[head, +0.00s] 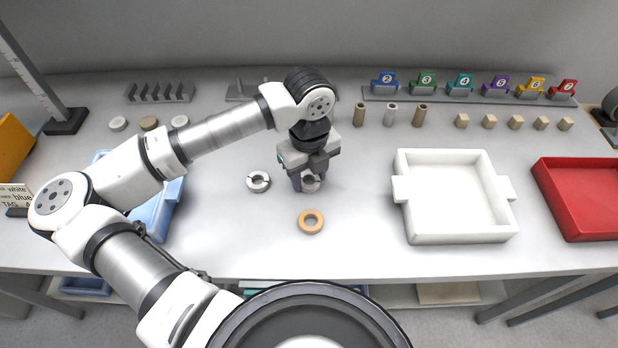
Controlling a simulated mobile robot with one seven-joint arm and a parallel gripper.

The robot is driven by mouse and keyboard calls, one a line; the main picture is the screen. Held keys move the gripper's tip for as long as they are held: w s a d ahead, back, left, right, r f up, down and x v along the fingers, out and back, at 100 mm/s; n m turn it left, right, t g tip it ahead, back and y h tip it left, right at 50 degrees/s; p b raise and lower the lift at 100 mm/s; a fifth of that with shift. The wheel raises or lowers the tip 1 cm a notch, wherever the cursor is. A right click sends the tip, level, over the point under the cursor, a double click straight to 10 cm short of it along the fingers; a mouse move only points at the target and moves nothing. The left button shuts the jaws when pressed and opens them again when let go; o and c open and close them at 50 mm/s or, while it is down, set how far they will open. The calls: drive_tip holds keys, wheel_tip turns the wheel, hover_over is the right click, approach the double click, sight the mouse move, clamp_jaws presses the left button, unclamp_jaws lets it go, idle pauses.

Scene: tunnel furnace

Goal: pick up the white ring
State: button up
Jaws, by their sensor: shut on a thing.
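My gripper (308,184) points down over the middle of the table and is shut on a white ring (312,183). The fingers and gripper body hide much of this ring, and I cannot tell whether it touches the table. A second whitish ring with a dark gap (258,181) lies on the table just left of my gripper. An orange-tan ring (311,222) lies on the table in front of my gripper.
A white tray (463,238) stands to the right, with a red tray (577,232) beyond it. A blue tray (160,220) sits partly behind my arm. Small cylinders, blocks and numbered coloured tags (426,79) line the back. Table between gripper and white tray is clear.

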drive_tip(key=shift+r, duration=0.1)
wheel_tip(320, 180, up, 10)
drive_tip(key=b, duration=0.2)
